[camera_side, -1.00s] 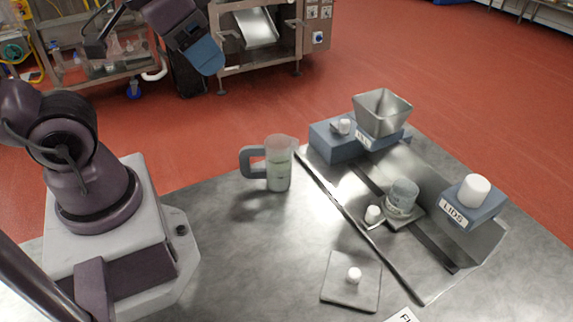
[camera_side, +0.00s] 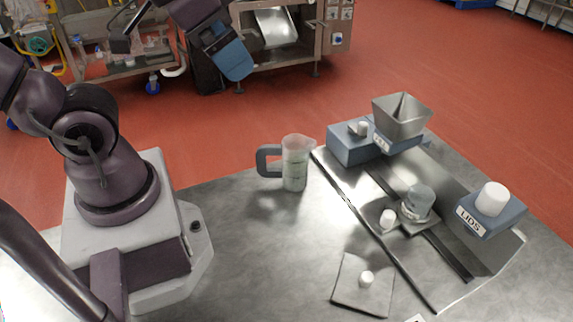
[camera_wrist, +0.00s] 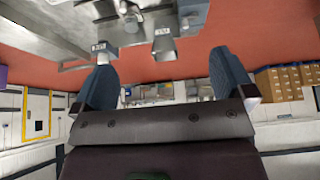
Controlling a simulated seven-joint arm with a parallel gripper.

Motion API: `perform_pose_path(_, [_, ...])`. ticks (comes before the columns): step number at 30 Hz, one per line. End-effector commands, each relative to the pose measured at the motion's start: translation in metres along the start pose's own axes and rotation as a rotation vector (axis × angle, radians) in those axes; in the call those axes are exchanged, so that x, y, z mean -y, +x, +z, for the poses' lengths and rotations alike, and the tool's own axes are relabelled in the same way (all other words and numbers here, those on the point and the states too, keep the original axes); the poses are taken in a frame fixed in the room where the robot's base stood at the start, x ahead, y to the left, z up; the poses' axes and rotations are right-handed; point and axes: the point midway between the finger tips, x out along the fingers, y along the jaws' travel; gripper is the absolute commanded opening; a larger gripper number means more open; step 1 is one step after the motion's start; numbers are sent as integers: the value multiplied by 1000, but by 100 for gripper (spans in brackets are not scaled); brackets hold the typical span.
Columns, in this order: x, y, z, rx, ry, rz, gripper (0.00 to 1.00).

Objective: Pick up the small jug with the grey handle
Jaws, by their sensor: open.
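The small jug (camera_side: 296,164) is clear with measuring marks and has a thick grey handle (camera_side: 268,160) on its left side. It stands upright on the grey table, left of the metal rail plate, with nothing touching it. My gripper (camera_side: 236,72) is at the top of the side view, raised well above the table and away from the jug. In the wrist view my gripper (camera_wrist: 165,85) shows two blue fingers spread wide with nothing between them. I cannot make out the jug in the wrist view.
A metal hopper (camera_side: 400,118) stands on a blue block at the back right. A blue block labelled LIDS (camera_side: 478,220) carries a white cylinder (camera_side: 492,199). A clear cup (camera_side: 418,200) sits on the rail plate. A square plate (camera_side: 345,283) with a white knob lies in front. Table around the jug is clear.

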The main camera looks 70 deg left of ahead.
Motion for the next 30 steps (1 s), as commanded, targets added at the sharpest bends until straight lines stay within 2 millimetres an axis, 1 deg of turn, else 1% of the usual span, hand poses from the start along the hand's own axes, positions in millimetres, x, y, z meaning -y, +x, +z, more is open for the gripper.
perform_pose_path(2, [0, 0, 0, 2, 0, -1, 100])
perform_pose_path(5, [0, 7, 1, 44, -3, -11, 100])
perform_pose_path(8, [0, 23, 6, 149, -15, -45, 100])
perform_pose_path(11, [0, 47, 13, 299, -24, -122, 100])
perform_pose_path(15, [1, 81, 26, 486, -15, -292, 100])
perform_pose_path(18, [2, 104, 35, 580, 11, -438, 100])
perform_pose_path(21, [3, 125, 44, 638, 55, -598, 100])
perform_pose_path(26, [5, 158, 56, 646, 161, -863, 100])
perform_pose_path(30, [4, 187, 67, 570, 285, -1076, 100])
